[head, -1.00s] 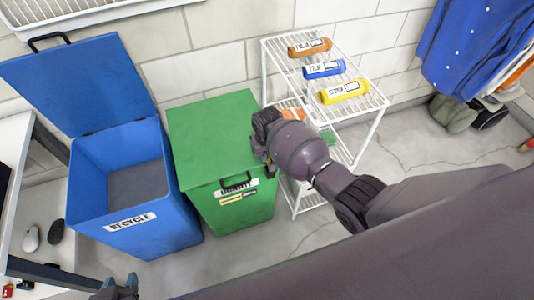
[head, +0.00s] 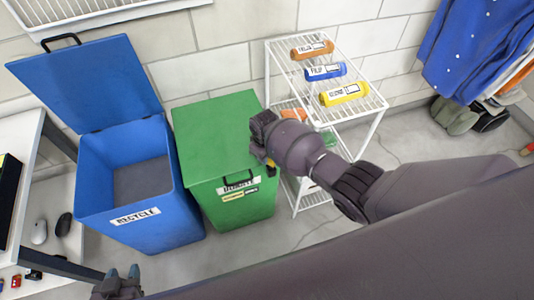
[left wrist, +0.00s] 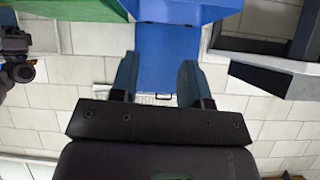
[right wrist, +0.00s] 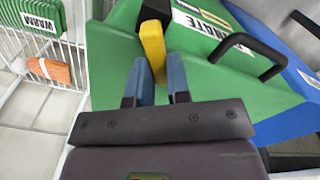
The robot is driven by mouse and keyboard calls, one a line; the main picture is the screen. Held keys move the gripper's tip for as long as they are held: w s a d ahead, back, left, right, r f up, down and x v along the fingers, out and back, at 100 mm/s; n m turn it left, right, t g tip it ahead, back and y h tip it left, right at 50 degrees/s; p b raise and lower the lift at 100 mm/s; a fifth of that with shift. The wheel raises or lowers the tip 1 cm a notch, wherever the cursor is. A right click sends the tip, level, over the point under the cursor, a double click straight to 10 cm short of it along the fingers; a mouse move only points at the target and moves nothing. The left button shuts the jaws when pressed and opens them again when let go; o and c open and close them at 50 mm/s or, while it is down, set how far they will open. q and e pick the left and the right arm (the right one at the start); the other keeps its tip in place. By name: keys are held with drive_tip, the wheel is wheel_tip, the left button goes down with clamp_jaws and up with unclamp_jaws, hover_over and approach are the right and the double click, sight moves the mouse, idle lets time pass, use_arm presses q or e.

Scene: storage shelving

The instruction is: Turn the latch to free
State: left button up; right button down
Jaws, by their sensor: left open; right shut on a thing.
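The latch is a yellow lever (right wrist: 153,48) on a black mount at the front of the closed green bin (head: 216,130), whose label looks like DONATE. In the right wrist view my right gripper (right wrist: 157,82) is shut on the yellow lever, with its blue fingers on either side of it. In the head view my right wrist hides most of that gripper and latch. My left gripper (head: 122,280) is low at the left in the head view, in front of the blue bin. The left wrist view shows its fingers (left wrist: 158,80) apart and empty.
The blue RECYCLE bin (head: 150,232) stands open, left of the green bin. A white wire rack (head: 372,104) with orange, blue and yellow rolls is behind my right arm. A desk (head: 40,160) is at the far left. Clothes (head: 475,45) hang at the right.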

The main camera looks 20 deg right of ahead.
drive_tip(key=shift+s+a+r+n, duration=0.1)
drive_tip(key=shift+a+n, duration=0.1)
drive_tip(key=shift+n, duration=0.8)
drive_tip(key=n, duration=0.2)
drive_tip(key=n+p, duration=0.1)
drive_tip(key=shift+s+a+n, duration=0.3)
drive_tip(key=shift+s, duration=0.1)
use_arm(q)
drive_tip(key=shift+s+a+r+p, duration=0.15)
drive_tip(key=shift+s+r+p, duration=0.3)
drive_tip(key=shift+s, duration=0.05)
use_arm(e)
drive_tip(key=n, duration=0.2)
drive_tip(key=s+n, duration=0.1)
drive_tip(key=n, duration=0.2)
drive_tip(key=shift+s+a+n, duration=0.15)
drive_tip(key=shift+s+n, duration=0.15)
drive_tip(key=shift+n, duration=0.1)
use_arm(q)
drive_tip(key=shift+w+r, duration=0.2)
drive_tip(key=shift+w, duration=0.05)
use_arm(e)
drive_tip(key=c, duration=1.2)
unclamp_jaws()
use_arm(q)
drive_tip(key=shift+s, duration=0.1)
use_arm(e)
drive_tip(key=shift+o, duration=0.6)
